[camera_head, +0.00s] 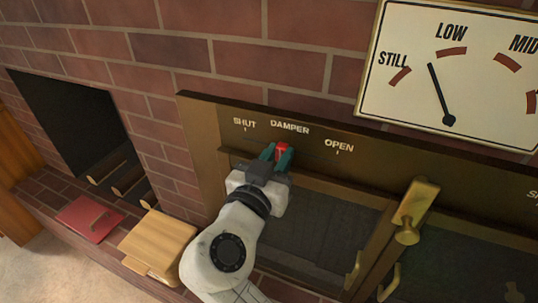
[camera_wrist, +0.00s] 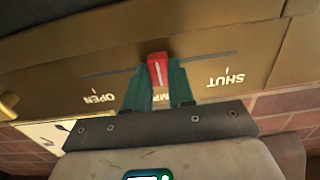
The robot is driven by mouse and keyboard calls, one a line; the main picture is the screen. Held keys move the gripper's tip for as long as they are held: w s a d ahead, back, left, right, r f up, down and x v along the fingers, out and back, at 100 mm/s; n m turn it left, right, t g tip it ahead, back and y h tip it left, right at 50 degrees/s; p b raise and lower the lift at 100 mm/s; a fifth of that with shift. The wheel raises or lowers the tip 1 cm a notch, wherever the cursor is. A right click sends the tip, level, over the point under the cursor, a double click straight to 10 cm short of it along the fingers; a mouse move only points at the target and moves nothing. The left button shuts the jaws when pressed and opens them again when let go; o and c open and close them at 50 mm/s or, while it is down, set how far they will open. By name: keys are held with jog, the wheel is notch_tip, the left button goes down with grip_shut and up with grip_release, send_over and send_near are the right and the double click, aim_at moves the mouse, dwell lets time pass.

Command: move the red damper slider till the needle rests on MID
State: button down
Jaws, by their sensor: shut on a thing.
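The red damper slider (camera_head: 282,149) sits in its slot below the DAMPER label, between SHUT and OPEN. It also shows in the wrist view (camera_wrist: 158,68), with a pale line down its front. My gripper (camera_head: 276,153) has its green fingers on either side of the slider and is shut on it. The gauge (camera_head: 450,70) is at the upper right in the head view. Its black needle (camera_head: 440,94) points between STILL and LOW, nearer LOW. MID is at the right edge of that view, and the dial beyond it is cut off.
A brass latch (camera_head: 412,208) stands out from the panel right of my gripper. Glazed doors lie below the slot.

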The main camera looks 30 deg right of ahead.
jog(key=c, duration=1)
grip_release()
jog(key=shift+o, duration=0.2)
jog(key=shift+a, duration=0.1)
jog(key=v, duration=1)
jog(key=shift+s+a, duration=0.25)
jog(key=shift+a, duration=0.1)
